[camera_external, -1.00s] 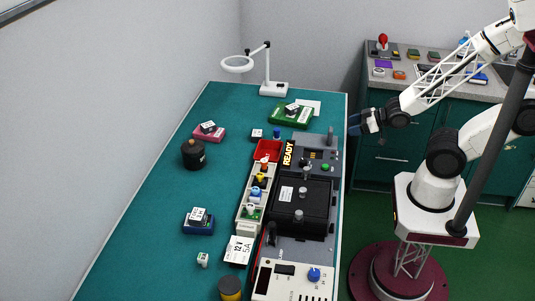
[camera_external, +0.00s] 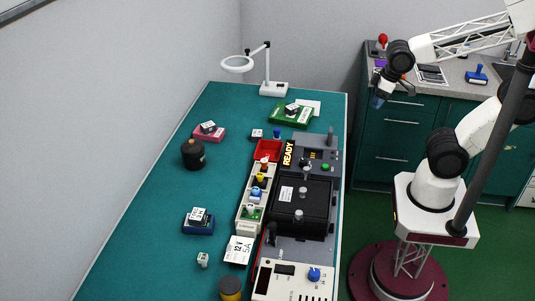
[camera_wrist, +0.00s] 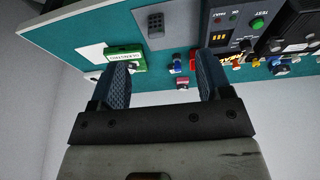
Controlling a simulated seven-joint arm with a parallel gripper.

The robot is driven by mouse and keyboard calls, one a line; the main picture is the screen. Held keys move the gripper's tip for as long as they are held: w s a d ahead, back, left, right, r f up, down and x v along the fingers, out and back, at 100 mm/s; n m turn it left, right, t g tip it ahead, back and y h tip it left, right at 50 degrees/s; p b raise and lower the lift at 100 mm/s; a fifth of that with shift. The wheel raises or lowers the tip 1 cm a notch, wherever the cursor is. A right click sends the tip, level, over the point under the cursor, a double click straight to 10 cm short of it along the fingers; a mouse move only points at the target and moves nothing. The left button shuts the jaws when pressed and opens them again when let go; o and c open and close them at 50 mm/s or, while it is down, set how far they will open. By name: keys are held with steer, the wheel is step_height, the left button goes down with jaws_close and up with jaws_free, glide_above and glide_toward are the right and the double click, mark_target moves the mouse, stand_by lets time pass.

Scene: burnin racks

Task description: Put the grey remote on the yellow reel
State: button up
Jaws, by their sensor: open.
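My gripper (camera_external: 378,101) is open and empty, high to the right of the green table, in front of the cabinets. Its two blue fingers (camera_wrist: 162,88) stand wide apart in the wrist view. A small grey block with dark buttons (camera_wrist: 155,22) on a lighter grey plate shows at the top of the wrist view and looks like the remote; I cannot pick it out clearly in the external view. A dark-topped cylinder with a yellow band, likely the yellow reel (camera_external: 230,289), stands at the near table edge, partly cut off by the frame. My gripper is far from it.
A test station (camera_external: 318,155) and black box (camera_external: 301,205) line the table's right side. A parts tray (camera_external: 243,215), red bin (camera_external: 267,151), green box (camera_external: 290,117) and magnifier lamp (camera_external: 273,89) stand near. A dark pot (camera_external: 193,155) is at left. The table's left middle is mostly clear.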

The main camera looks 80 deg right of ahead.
steer(key=shift+s+a+r+g, duration=0.25)
steer(key=shift+s+r, duration=0.15)
steer(key=shift+r, duration=0.1)
steer(key=shift+s+a+r+g, duration=0.25)
steer(key=shift+s+r, duration=0.15)
steer(key=shift+r, duration=0.1)
steer(key=shift+o, duration=0.4)
steer(key=w+d+f+t, duration=0.4)
steer(key=w+f+t, duration=0.1)
steer(key=w+f, duration=0.45)
steer(key=t, duration=0.5)
glide_toward(330, 136)
steer(key=w+d, duration=0.3)
steer(key=shift+a+f+t, duration=0.2)
steer(key=shift+f+t, duration=0.3)
